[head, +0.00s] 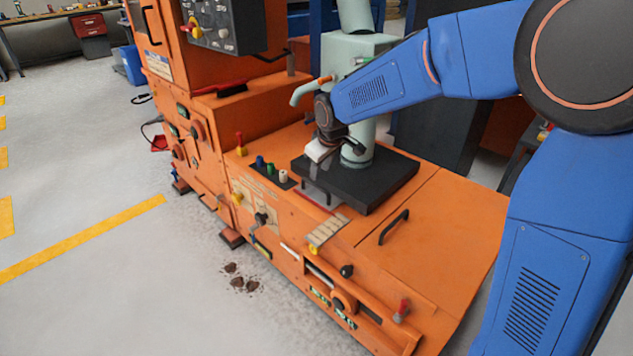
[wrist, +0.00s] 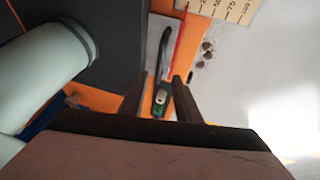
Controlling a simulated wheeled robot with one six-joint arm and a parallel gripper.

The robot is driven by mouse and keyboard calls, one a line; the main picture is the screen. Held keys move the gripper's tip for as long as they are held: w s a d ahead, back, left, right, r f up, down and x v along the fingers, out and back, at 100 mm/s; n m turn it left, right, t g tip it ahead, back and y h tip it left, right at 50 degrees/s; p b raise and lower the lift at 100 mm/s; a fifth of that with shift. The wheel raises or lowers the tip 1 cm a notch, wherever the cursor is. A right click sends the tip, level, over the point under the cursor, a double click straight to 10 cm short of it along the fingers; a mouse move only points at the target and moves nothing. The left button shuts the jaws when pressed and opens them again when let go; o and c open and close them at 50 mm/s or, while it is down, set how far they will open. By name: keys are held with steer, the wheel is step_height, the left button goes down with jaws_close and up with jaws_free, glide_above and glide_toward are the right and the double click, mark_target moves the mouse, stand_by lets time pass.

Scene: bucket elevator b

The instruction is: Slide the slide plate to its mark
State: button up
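The slide plate (head: 319,196) is a flat grey plate with a red edge, low beside the black slab on the orange machine. A dark upright handle stands on it. In the wrist view the plate (wrist: 154,36) and its curved black handle (wrist: 165,50) lie ahead of my gripper. A pale scale strip (head: 327,232) is in front of the plate; its numbers, including 50 and 75, show in the wrist view (wrist: 232,8). My gripper (head: 316,174) is above the plate. Its two fingers (wrist: 160,80) are apart, with clear gaps beside the handle line between them. The mark itself is not distinguishable.
The black slab (head: 372,185) and pale green column (head: 360,140) stand close beside my gripper. Coloured buttons (head: 270,170) are to its left. A black grab handle (head: 394,227) rises from the orange cover. Open floor (head: 110,290) lies left of the machine.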

mark_target(315, 185)
steer(key=x, duration=0.8)
steer(key=shift+w, duration=0.1)
jaws_close()
